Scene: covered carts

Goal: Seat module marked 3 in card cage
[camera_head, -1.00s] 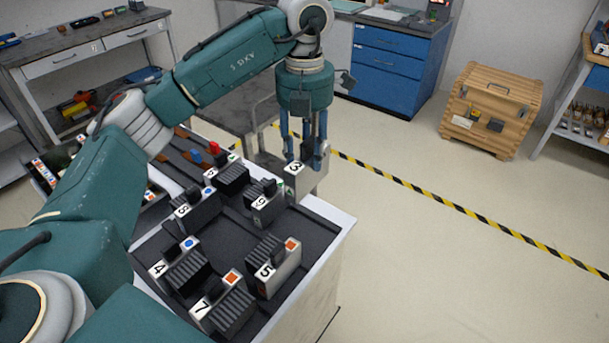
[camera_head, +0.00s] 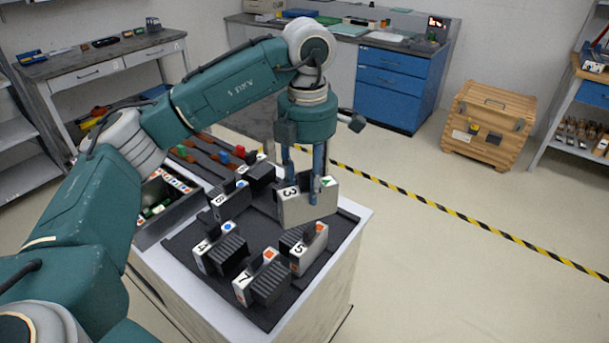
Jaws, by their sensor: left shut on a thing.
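The module marked 3 (camera_head: 303,209) is a light grey slab with a white number label and a green triangle on its top edge. My left gripper (camera_head: 304,180) points down and is shut on its top. The module hangs upright above the right part of the dark tray (camera_head: 346,226), with its broad side towards me. It hides what stands behind it. A dark open box (camera_head: 150,228) with a row of coloured marks is at the cart's left; I cannot tell whether it is the card cage. My right gripper is not in view.
On the tray stand modules marked 4 (camera_head: 220,252), 7 (camera_head: 262,279), 5 (camera_head: 309,249) and 8 (camera_head: 231,201). A further dark module (camera_head: 262,174) stands behind. Red, blue and green pieces (camera_head: 223,157) are at the cart's back.

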